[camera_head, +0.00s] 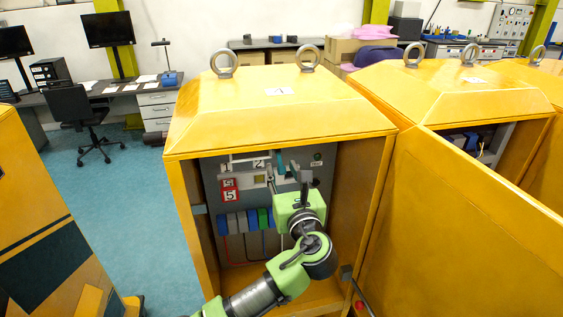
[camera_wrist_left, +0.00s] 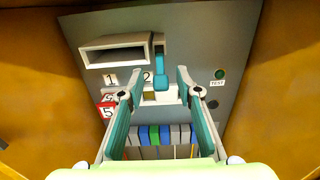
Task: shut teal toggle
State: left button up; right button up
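The teal toggle (camera_wrist_left: 160,66) is a lever on the grey panel (camera_wrist_left: 225,45) inside the yellow cabinet. In the left wrist view it stands upright, its lower end at a pale block. In the head view the toggle (camera_head: 280,164) shows only in part, just above my left gripper (camera_head: 287,184). In the left wrist view my left gripper (camera_wrist_left: 159,92) is open, its fingertips on either side of the toggle's lower end, with visible gaps. Whether the fingertips are level in depth with the toggle is hard to tell. My right gripper is not in view.
Below the toggle is a row of blue, green and grey switches (camera_wrist_left: 154,134). A green TEST button (camera_wrist_left: 220,74) is at right, and number labels (camera_wrist_left: 109,79) at left. The cabinet's side walls (camera_head: 363,190) flank the panel. Its open door (camera_head: 455,235) stands at right.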

pick_arm(q)
jog(key=shift+x, duration=0.9)
grip_shut()
jog(key=shift+s+d+r+g+h, duration=0.15)
jog(key=shift+r+g+h, duration=0.25)
jog(key=shift+g, duration=0.5)
jog(key=shift+s+r+g+h, duration=0.1)
jog(key=shift+r+g+h, duration=0.1)
jog(key=shift+r+g, duration=0.55)
jog(key=shift+r+g+h, duration=0.1)
jog(key=shift+g+h, duration=0.2)
jog(key=shift+g, duration=0.75)
grip_release()
jog(key=shift+s, duration=0.1)
jog(key=v, duration=1.2)
